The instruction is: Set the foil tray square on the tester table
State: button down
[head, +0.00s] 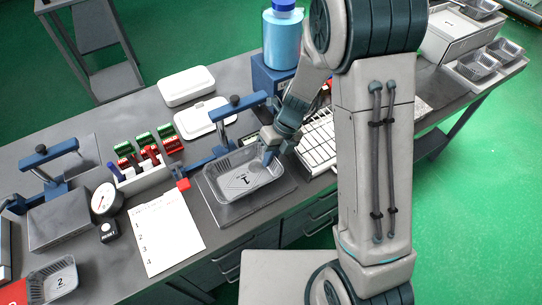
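The foil tray (225,194), a shallow clear-grey tray with a dark 1 on its floor, is over the grey tester table (235,217), a flat square plate on the bench. The plate shows as a strip along the tray's near and right sides. The tray looks slightly turned against the plate's edges; I cannot tell whether it rests flat on it. My gripper (267,153) is at the tray's far right rim, its fingers reaching down to the wall. The fingers are small and partly hidden, so I cannot tell whether they grip the rim.
A paper sheet (166,234), a dial gauge (106,199) and a rack of coloured clips (142,176) stand further left. A keypad-like white panel (319,143) is to the right. Tray 2 (62,276) is at lower left.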

jog(key=shift+f, duration=0.25)
dwell(0.4)
jog(key=c, duration=1.6)
grip_release()
jog(key=shift+o, duration=0.2)
jog(key=v, duration=1.4)
jog(key=shift+a, duration=0.15)
